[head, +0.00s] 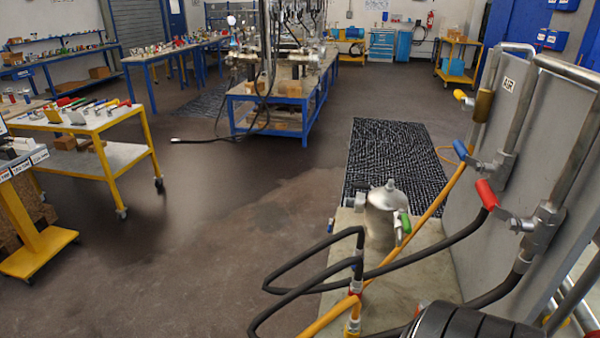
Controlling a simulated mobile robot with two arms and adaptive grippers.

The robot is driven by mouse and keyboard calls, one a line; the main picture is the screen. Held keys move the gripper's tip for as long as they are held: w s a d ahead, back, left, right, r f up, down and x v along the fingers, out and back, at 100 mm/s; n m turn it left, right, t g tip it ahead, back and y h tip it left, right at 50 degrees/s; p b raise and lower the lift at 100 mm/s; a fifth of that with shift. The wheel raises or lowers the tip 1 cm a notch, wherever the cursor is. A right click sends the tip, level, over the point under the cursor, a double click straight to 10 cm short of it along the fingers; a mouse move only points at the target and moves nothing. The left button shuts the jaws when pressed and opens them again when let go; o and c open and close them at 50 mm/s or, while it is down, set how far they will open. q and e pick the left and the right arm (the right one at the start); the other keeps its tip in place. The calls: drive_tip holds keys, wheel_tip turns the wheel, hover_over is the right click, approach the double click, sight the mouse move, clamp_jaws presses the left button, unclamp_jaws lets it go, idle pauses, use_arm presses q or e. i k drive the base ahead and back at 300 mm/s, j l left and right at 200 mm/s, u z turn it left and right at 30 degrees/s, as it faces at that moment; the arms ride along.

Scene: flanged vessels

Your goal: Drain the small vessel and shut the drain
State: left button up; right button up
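A small shiny metal vessel (382,222) stands upright on a pale slab-topped stand at the lower right of the head view. A fitting sticks up from its top. A green-handled valve (405,223) sits at its right side; whether it is open or shut is too small to tell. I cannot make out which fitting is the drain, and no liquid shows. Neither my left nor my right gripper shows in this view.
A grey panel (480,215) marked AIR stands at right, with blue-handled (462,150) and red-handled (488,194) valves. Black hoses (300,268) and an orange hose (437,202) loop around the pale stand (430,262). A dark rounded shape fills the bottom edge.

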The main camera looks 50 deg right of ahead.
sight(355, 185)
drive_tip(key=i+j+z, duration=0.1)
drive_tip(key=i, duration=0.25)
drive_tip(key=i+j+z, duration=0.1)
drive_tip(key=i, duration=0.25)
drive_tip(key=i+z, duration=0.2)
drive_tip(key=z, duration=0.25)
drive_tip(key=i+z, duration=0.15)
drive_tip(key=z, duration=0.25)
drive_tip(key=i+j+z, duration=0.1)
drive_tip(key=z, duration=0.35)
drive_tip(key=i+j+z, duration=0.2)
drive_tip(key=z, duration=0.2)
